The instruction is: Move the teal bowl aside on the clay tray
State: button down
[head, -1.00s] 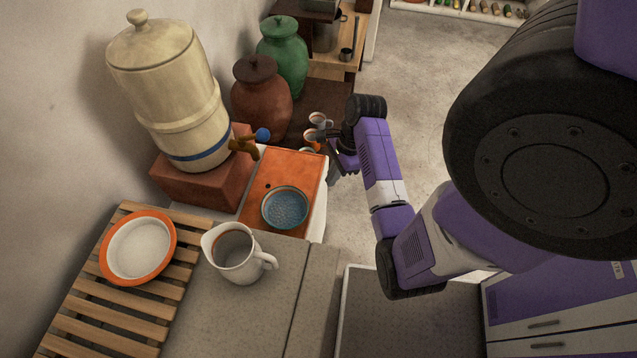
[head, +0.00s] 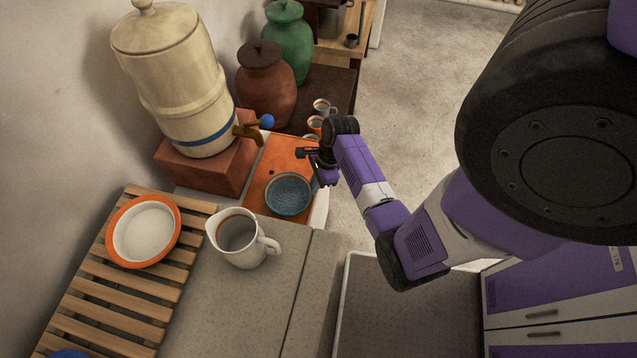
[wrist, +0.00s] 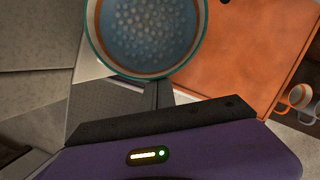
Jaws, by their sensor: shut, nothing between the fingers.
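The teal bowl (head: 289,194) sits on the near end of the orange clay tray (head: 262,181), with a blue speckled inside. In the wrist view the bowl (wrist: 150,30) is at the top, just beyond the fingers, and the bare tray (wrist: 255,50) lies to its right. My gripper (head: 308,154) is over the far part of the tray, a little behind the bowl. In the wrist view its fingertips (wrist: 158,92) are together at the bowl's rim; I cannot tell whether they touch it. Nothing is between them.
A cream dispenser (head: 180,90) with a brass tap (head: 245,131) stands left of the tray. A white jug (head: 240,240) is in front. Mugs (head: 322,107) stand behind my gripper. An orange-rimmed dish (head: 143,232) rests on a slatted rack (head: 115,290).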

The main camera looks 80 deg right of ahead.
jog(key=shift+w+a+r+p, duration=0.2)
jog(key=shift+w+a+p, duration=0.15)
jog(key=shift+w+p, duration=0.25)
jog(key=shift+w+a+f, duration=0.15)
jog(key=shift+w+a, duration=0.1)
jog(key=shift+w, duration=0.1)
jog(key=shift+s, duration=0.1)
jog(key=shift+s+d+p, duration=0.2)
jog(key=shift+s+p, duration=0.05)
jog(key=shift+p, duration=0.15)
jog(key=s+d+r+p, duration=0.1)
jog(key=s+d+r, duration=0.2)
jog(key=r, duration=0.6)
jog(key=shift+s+r, duration=0.25)
jog(key=shift+s, duration=0.9)
